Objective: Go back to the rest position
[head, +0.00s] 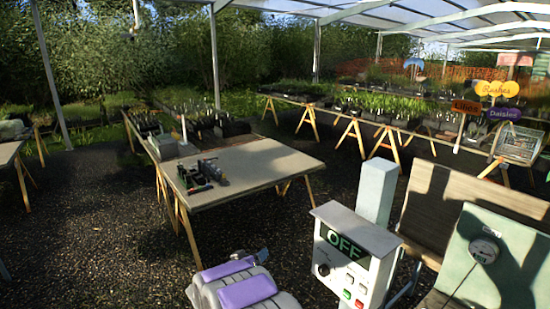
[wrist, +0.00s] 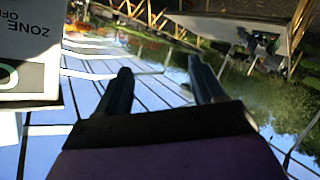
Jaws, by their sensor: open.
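My gripper (wrist: 162,88) shows in the wrist view as two dark fingers set well apart, with nothing between them. The wrist picture is upside down, with sky and roof bars behind the fingers. In the head view my purple and grey arm is folded low at the bottom middle; the fingers cannot be made out there. A white control box (head: 326,262) with a green "OFF" display stands just right of my arm. Part of the box also shows at the left edge of the wrist view (wrist: 30,75), apart from the fingers.
A wooden trestle table (head: 255,172) holding small dark items (head: 202,172) stands ahead. A grey post (head: 376,190) rises behind the box. A pale green panel with a round gauge (head: 484,250) is at right. Plant benches line the back. Dark gravel at left is open.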

